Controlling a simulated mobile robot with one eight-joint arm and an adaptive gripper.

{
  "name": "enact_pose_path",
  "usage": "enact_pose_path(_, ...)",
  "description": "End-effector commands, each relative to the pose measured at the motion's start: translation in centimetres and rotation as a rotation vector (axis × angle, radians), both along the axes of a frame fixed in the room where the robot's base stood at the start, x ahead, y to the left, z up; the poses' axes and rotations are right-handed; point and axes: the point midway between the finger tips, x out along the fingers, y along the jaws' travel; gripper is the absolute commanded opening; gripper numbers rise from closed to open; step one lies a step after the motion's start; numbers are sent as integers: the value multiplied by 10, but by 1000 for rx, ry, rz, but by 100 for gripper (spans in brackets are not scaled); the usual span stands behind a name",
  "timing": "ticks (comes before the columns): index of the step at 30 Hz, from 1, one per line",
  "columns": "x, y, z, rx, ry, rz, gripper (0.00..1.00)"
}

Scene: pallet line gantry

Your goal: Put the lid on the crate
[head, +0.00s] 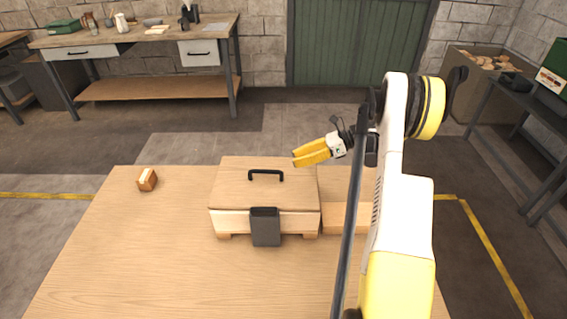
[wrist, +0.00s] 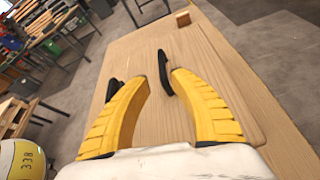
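The crate (head: 234,222) is light wood and stands on short feet on the table, with a dark grey box-shaped part on its front. The lid (head: 230,185), a flat wooden board with a black bar handle (head: 265,174), lies on top of the crate. Whether it is fully seated I cannot tell. My gripper (head: 295,158) has yellow fingers and is above the lid's back right part, right of the handle, pointing left. In the wrist view the fingers are apart and empty, with the handle (wrist: 165,72) beyond their tips and the lid (wrist: 205,62) below.
A small brown block (head: 147,180) sits on the table (head: 140,260) at the left. A pale wooden piece (head: 340,216) lies right of the crate, partly behind my arm. A workbench (head: 135,38) stands at the back left.

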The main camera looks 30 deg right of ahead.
Motion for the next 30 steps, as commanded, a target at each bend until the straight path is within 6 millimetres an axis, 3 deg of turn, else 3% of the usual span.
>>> enact_pose_path(5,9,24,30,-105,-44,50,27)
enact_pose_path(9,14,77,76,-326,-142,167,27)
enact_pose_path(14,-4,143,122,-625,-291,362,27)
enact_pose_path(21,-72,221,165,-1061,-552,739,27)
enact_pose_path(25,-119,248,175,-1287,-712,982,27)
enact_pose_path(30,-175,267,176,-1557,-920,1311,27)
